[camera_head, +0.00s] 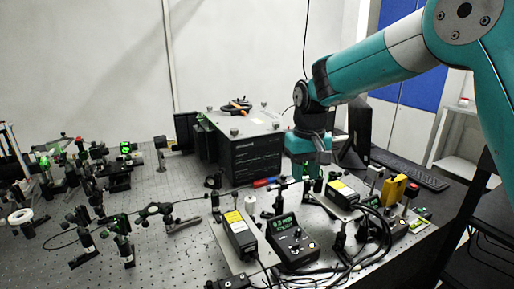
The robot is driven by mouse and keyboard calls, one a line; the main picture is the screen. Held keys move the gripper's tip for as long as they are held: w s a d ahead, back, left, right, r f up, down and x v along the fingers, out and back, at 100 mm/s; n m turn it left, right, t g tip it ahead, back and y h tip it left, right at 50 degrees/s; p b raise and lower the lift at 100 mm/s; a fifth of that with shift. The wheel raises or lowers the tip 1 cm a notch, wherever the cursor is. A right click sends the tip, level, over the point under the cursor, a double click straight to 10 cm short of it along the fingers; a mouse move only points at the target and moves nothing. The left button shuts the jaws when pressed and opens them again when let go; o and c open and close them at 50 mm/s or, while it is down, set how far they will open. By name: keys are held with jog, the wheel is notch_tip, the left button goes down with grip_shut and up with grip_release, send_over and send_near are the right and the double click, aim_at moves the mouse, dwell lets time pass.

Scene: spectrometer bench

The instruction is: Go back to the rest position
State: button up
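My teal arm (385,62) reaches in from the upper right. Its wrist (310,138) hangs over the bench, just right of the black spectrometer box (252,155). My gripper (314,168) seems to point down below the wrist, above the small optics. Its fingers are too small and dark against the clutter to show whether they are open or shut. I see no object clearly held.
The perforated optical bench (170,255) carries many optic mounts at left. Controllers (292,240), cables and a yellow block (393,190) crowd the right front. A monitor (358,130) and keyboard (410,168) stand behind. The air above the bench at left is free.

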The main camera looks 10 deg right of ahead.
jog(key=s+a+r+n+y, duration=0.2)
jog(key=s+n, duration=0.1)
jog(key=s, duration=1.2)
jog(key=s+a+r+n+y, duration=0.1)
jog(key=s+a+n+y, duration=0.1)
jog(key=s, duration=1.3)
jog(key=shift+s+a+r+n, duration=0.25)
jog(key=shift+a+r+n, duration=0.05)
jog(key=shift+r+n, duration=0.1)
jog(key=shift+o, duration=0.3)
